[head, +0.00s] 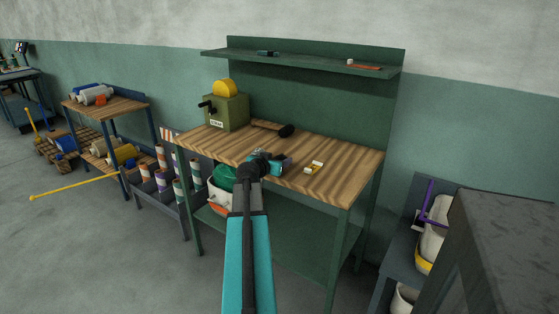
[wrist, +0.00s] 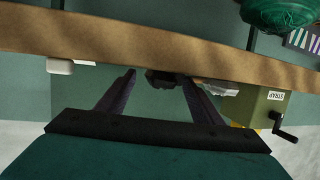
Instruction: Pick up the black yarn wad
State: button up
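A dark, rounded lump, which looks like the black yarn wad (head: 287,131), lies on the wooden workbench top (head: 340,165), beside a flat brown piece (head: 266,125). My gripper (head: 268,160) is over the front part of the bench, nearer than the lump. The wrist view looks upside down and shows the gripper (wrist: 160,82) with its two dark fingers apart. A small dark thing (wrist: 160,78) shows between the fingertips, beyond them at the bench top. It may be the wad; contact is not visible. Its lower part is hard to make out.
A green box (head: 226,111) with a crank and yellow wad stands at the bench's back left. A small white-and-yellow item (head: 314,167) lies right of my gripper. A green shelf (head: 300,60) hangs above. A bin with green material (head: 222,178) sits below.

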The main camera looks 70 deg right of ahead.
jog(key=c, duration=1.1)
jog(key=shift+o, duration=0.2)
jog(key=shift+r, duration=0.1)
jog(key=shift+r, duration=1.15)
jog(key=s+a, duration=0.2)
jog(key=s+a+r, duration=0.1)
jog(key=s+a, duration=0.1)
jog(key=s, duration=0.1)
jog(key=s+a+r, duration=0.1)
jog(key=s+a, duration=0.1)
jog(key=s, duration=0.1)
jog(key=shift+s+a, duration=0.2)
jog(key=shift+s, duration=0.05)
jog(key=shift+s+a+f+b, duration=0.15)
jog(key=shift+s+b, duration=0.2)
jog(key=shift+b, duration=0.5)
jog(key=s+a+b, duration=0.1)
jog(key=b, duration=0.2)
jog(key=shift+s+a, duration=0.1)
jog(key=shift+s, duration=0.1)
jog(key=s+a+b, duration=0.1)
jog(key=b, duration=0.5)
jog(key=shift+s, duration=0.35)
jog(key=shift+s+a+r+b, duration=0.2)
jog(key=shift+r+b, duration=0.05)
jog(key=shift+b, duration=0.55)
